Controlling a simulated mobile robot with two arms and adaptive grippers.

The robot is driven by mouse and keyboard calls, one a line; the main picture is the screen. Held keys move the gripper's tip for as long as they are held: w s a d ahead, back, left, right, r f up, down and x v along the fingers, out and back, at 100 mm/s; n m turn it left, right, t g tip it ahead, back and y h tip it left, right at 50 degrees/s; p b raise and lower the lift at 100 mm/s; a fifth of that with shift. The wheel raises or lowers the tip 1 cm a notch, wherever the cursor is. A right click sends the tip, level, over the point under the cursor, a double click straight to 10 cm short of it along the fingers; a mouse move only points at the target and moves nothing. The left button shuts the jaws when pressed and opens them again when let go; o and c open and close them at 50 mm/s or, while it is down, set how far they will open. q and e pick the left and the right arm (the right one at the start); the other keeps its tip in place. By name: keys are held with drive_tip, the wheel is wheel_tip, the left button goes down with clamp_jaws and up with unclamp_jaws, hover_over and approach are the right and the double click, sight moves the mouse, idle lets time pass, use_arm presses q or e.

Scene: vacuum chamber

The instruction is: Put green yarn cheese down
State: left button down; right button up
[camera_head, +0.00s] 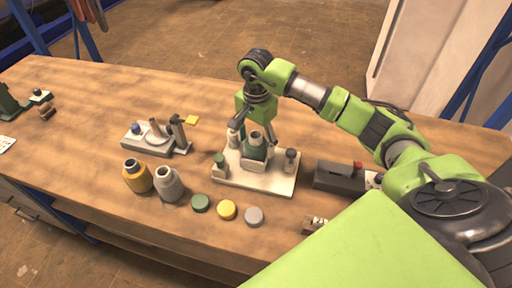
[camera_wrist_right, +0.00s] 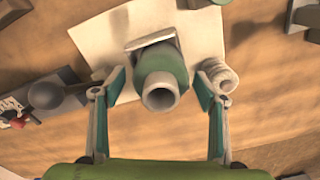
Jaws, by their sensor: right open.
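The green yarn cheese (camera_head: 257,149), a green body with a pale open neck, stands on the white board (camera_head: 228,178) in the head view. In the right wrist view the cheese (camera_wrist_right: 163,72) shows from above, with its round neck facing the camera. My right gripper (camera_head: 243,133) is above the board with its fingers pointing down. In the wrist view the right gripper (camera_wrist_right: 160,100) is open, one finger on each side of the cheese, with visible gaps between. My left gripper is not in view.
A small white spool (camera_wrist_right: 217,76) is close to the right finger in the wrist view. A yellow bottle (camera_head: 137,176), a grey bottle (camera_head: 168,184) and several round caps, one yellow (camera_head: 227,210), stand left and in front. A dark box (camera_head: 340,177) is right of the board.

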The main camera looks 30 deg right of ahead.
wheel_tip(320, 180, up, 10)
drive_tip(key=b, duration=0.2)
drive_tip(key=shift+f, duration=0.1)
idle(0.4)
